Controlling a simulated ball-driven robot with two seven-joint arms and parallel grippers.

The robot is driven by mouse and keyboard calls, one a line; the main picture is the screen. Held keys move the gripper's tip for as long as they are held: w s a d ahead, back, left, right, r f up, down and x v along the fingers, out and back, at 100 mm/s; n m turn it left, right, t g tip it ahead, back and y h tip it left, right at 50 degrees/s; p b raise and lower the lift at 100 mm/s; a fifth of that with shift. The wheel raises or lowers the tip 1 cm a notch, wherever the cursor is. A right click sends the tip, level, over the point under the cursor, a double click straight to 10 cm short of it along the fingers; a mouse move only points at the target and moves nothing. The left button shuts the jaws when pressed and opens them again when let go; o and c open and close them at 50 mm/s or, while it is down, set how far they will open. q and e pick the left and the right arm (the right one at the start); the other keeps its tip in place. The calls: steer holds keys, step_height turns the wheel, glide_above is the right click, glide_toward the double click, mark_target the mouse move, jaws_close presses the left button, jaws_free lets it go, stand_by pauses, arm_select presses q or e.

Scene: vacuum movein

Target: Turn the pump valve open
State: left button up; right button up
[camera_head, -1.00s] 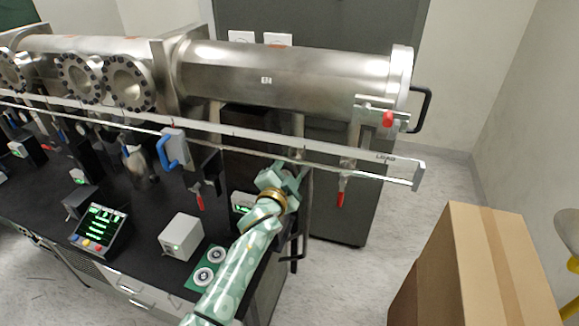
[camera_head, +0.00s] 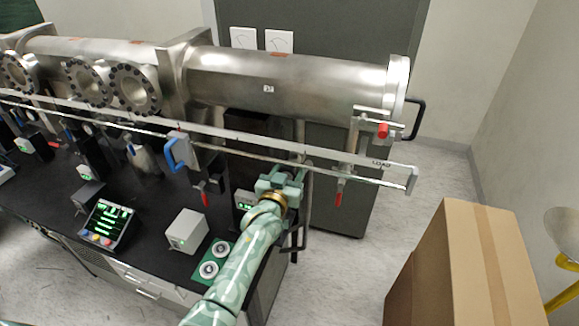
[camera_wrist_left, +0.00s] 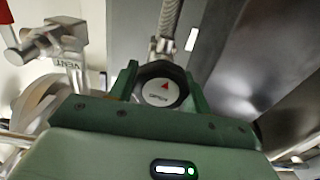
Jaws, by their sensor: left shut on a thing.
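The pump valve (camera_wrist_left: 160,92) is a round dark knob with a white face and a red triangle mark. The small print on its face is too blurred to read surely. In the left wrist view my left gripper (camera_wrist_left: 162,84) has its two green fingers on either side of the knob, shut on it. A ribbed metal hose (camera_wrist_left: 170,20) rises behind the knob. In the head view my left gripper (camera_head: 288,180) is at the right end of the bench, below the rail, and it hides the valve. My right gripper is not in view.
A valve marked VENT (camera_wrist_left: 68,48) stands left of the knob in the wrist view. The steel chamber (camera_head: 290,80) and a long rail (camera_head: 340,160) marked LOAD run above the bench. A cardboard box (camera_head: 460,265) stands on the floor at right; floor between is clear.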

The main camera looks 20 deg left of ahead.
arm_select(q)
steer(key=shift+f+n+p, duration=0.15)
steer(key=shift+n+p, duration=0.3)
steer(key=shift+n, duration=0.55)
steer(key=o, duration=1)
steer(key=shift+c, duration=0.2)
steer(key=shift+s+p, duration=0.25)
steer(key=shift+p, duration=0.1)
steer(key=s+p, duration=0.6)
steer(key=s, duration=0.9)
steer(key=shift+s+a+p, duration=0.3)
steer(key=shift+s, duration=0.1)
